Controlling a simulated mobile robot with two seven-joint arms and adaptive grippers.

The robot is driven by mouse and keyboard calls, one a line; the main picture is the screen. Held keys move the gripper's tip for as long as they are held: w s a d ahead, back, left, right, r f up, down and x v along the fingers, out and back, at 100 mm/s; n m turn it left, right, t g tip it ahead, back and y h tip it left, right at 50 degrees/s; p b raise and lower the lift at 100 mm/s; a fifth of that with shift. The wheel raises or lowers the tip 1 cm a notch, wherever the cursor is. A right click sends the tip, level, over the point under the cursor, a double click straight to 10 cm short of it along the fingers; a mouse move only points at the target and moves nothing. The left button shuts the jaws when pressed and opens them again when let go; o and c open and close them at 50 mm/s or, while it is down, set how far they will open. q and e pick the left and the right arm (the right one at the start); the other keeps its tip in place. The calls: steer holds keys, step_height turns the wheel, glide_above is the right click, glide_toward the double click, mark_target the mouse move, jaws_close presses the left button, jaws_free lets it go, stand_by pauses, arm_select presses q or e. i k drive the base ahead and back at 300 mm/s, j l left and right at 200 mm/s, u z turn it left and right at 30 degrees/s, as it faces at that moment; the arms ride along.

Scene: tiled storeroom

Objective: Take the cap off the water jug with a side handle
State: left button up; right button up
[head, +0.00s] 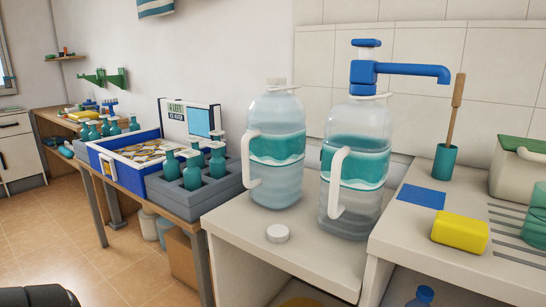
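A clear water jug (275,185) with a teal label and a white side handle (250,160) stands upright on the white counter (240,222). Its neck (277,84) is pale, and I cannot tell if anything covers it. A round white cap (277,233) lies on the counter in front of this jug, apart from it. A second jug (351,205) stands upright just to the right, also with a teal label and white side handle (337,184). A blue pump (364,73) with a spout pointing right sits on its top.
A grey crate (205,197) of teal pump bottles stands left of the jugs, beside a blue-edged box (104,161). On the right are a blue mat (421,196), a yellow sponge (460,232) and a brush in a teal cup (444,162). The counter's front left is clear.

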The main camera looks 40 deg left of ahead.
mark_target(274, 143)
steer(key=k+j+z, duration=0.15)
steer(key=j, duration=2.15)
steer(key=i, duration=0.05)
